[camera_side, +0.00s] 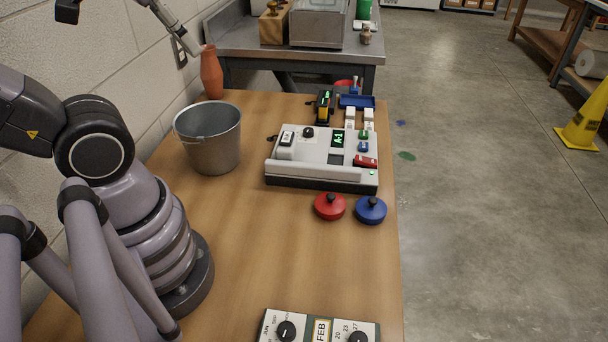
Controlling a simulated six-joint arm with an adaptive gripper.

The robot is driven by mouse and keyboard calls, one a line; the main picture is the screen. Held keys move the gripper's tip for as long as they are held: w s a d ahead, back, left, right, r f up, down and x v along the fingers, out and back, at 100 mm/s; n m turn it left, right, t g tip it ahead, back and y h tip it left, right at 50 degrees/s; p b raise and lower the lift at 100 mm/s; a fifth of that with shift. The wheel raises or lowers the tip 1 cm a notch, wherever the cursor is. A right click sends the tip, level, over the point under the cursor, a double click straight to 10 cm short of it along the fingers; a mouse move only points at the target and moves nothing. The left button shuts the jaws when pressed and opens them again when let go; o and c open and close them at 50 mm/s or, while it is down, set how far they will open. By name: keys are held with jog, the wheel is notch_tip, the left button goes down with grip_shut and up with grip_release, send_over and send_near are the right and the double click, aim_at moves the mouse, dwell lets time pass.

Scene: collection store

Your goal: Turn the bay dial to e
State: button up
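A grey console (321,172) stands on the table, with a black knob (308,132) at its upper left and a small green-lit display (338,138). A second panel (268,325) is cut off by the bottom edge. It has a black dial (286,330) with month letters including JUN, a FEB window (322,329), and another black dial (357,338) with numbers around it. No label reading "bay" is legible, so I cannot tell which is the bay dial or where it points. My arm stands at the left; I cannot make out my gripper in this view.
A metal bucket (209,150) and an orange vase (211,76) stand left of the console. Red (330,208) and blue (371,212) knobbed discs sit in front of it. The wooden table (270,260) is clear between the discs and the lower panel.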

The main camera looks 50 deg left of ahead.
jog(key=o, duration=0.8)
jog(key=w+a+n, duration=0.1)
jog(key=w, duration=0.3)
jog(key=w+a+r+n+g, duration=0.1)
jog(key=w+n, duration=0.1)
jog(key=w, duration=0.2)
jog(key=w+n, duration=0.2)
jog(key=w, duration=0.2)
jog(key=shift+a+r+g, duration=0.15)
jog(key=shift+a+g, duration=0.15)
jog(key=shift+a, duration=0.1)
jog(key=shift+c, duration=0.2)
jog(key=n+g, duration=0.4)
jog(key=n, duration=0.9)
send_over(309, 129)
notch_tip(309, 129, down, 24)
notch_tip(309, 129, down, 14)
jog(key=shift+s+f, duration=0.1)
grip_shut()
